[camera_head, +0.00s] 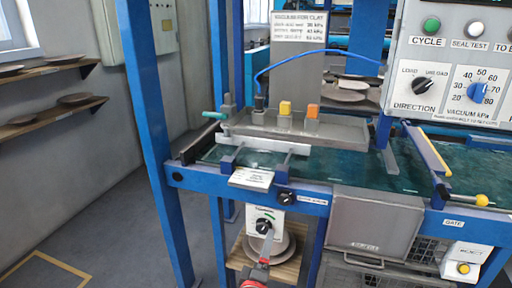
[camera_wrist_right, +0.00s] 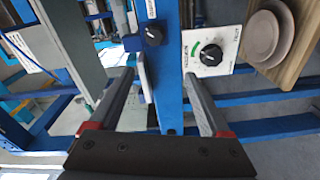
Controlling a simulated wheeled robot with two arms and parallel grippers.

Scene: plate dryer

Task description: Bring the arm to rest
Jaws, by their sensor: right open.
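My right gripper (camera_head: 265,248) comes up from the bottom of the head view, in front of a white dial panel with a black knob (camera_head: 264,226) below the blue bench. In the right wrist view my right gripper (camera_wrist_right: 160,82) is open, its two dark fingers wide apart. A blue frame member (camera_wrist_right: 170,100) shows between the fingers and nothing is held. The dial panel (camera_wrist_right: 225,44) shows beyond the right finger there. Whether a fingertip touches the panel or knob I cannot tell. My left gripper is not in view.
The blue frame (camera_head: 300,198) carries a green belt (camera_head: 330,168) and a grey tray (camera_head: 345,130). A grey box (camera_head: 375,222) hangs at the front. Plates sit on a wooden shelf (camera_head: 248,262) behind the dial panel. Open floor (camera_head: 110,225) lies to the left.

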